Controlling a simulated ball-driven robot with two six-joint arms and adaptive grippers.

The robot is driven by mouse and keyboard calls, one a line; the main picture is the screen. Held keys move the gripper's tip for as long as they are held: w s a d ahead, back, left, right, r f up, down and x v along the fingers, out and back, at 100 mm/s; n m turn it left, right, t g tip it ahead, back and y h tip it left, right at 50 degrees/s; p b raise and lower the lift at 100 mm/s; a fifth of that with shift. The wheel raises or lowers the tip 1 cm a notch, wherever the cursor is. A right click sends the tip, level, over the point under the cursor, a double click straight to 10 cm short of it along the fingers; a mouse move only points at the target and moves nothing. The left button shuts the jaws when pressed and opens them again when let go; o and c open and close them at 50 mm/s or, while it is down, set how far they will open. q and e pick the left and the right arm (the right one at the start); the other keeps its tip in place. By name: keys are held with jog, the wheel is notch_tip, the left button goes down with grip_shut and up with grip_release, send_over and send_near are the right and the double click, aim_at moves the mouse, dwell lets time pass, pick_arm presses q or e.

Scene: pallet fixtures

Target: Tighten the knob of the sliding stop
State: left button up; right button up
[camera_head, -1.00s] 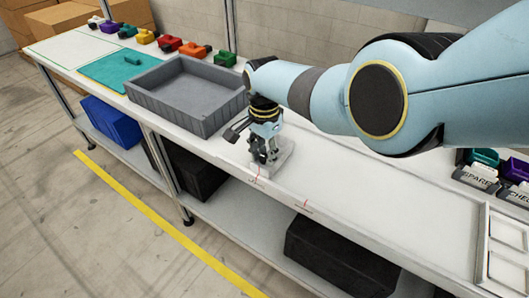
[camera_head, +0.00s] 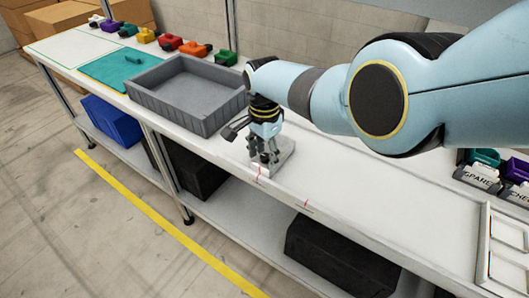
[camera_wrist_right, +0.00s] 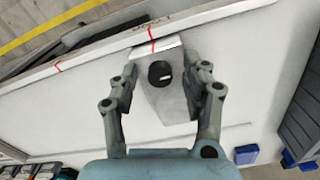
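The sliding stop (camera_wrist_right: 166,103) is a light grey block on the white table's rail near the front edge. It also shows under my right gripper in the camera_head view (camera_head: 284,152). Its black round knob (camera_wrist_right: 160,73) has a short white line on top. My right gripper (camera_wrist_right: 164,88) points down over the stop, fingers open, one on each side of the knob with clear gaps. A red mark (camera_wrist_right: 151,38) lies at the stop's edge. My left gripper is not in view.
A grey tray (camera_head: 146,95) stands left of the stop. A second red mark (camera_head: 307,206) is on the table's front strip. A teal mat (camera_head: 102,70) and several coloured bins line the far left. A white frame (camera_head: 485,250) lies at the right. The table between is clear.

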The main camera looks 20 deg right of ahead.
aim_at(264, 156)
jog(key=shift+r, duration=0.15)
jog(key=shift+w+r, duration=0.1)
jog(key=shift+r, duration=0.2)
notch_tip(264, 156, up, 11)
dwell(0.3)
